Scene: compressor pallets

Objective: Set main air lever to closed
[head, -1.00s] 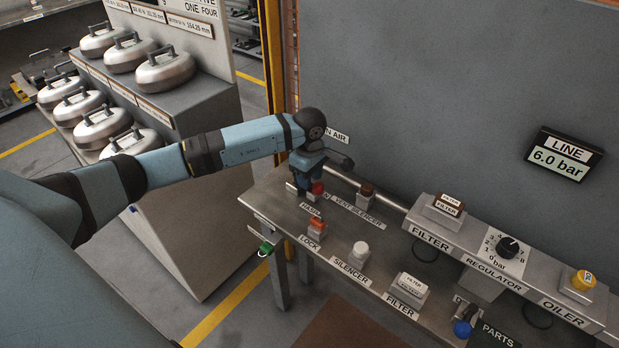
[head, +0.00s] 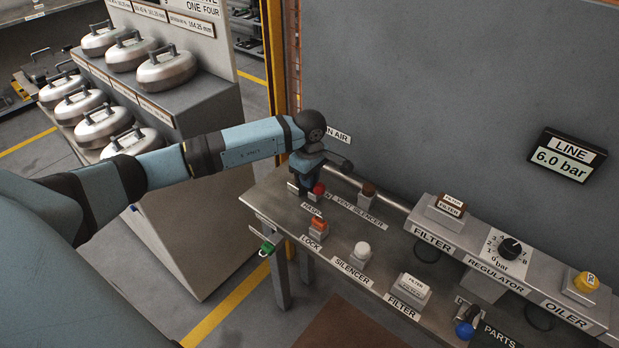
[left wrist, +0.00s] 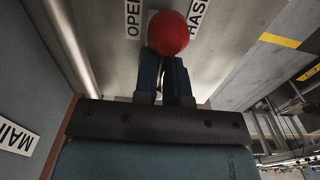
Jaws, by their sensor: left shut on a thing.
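The main air lever shows as a round red knob (left wrist: 168,33) between my left gripper's fingertips in the left wrist view. In the head view the red knob (head: 318,189) shows just beside the gripper at the back left of the bench. My left gripper (head: 306,183) is shut on it, pointing down from above; it also shows in the left wrist view (left wrist: 166,70). An "OPEN" label (left wrist: 133,18) is left of the knob in the wrist view. The lever's shaft is hidden by the fingers. My right gripper is out of view.
An orange lock (head: 318,228) and a white silencer (head: 361,249) stand on the bench (head: 285,212). A pipe runs behind. The line display (head: 564,155) reads 6.0 bar. Silver pots (head: 166,69) stand on a cabinet at left.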

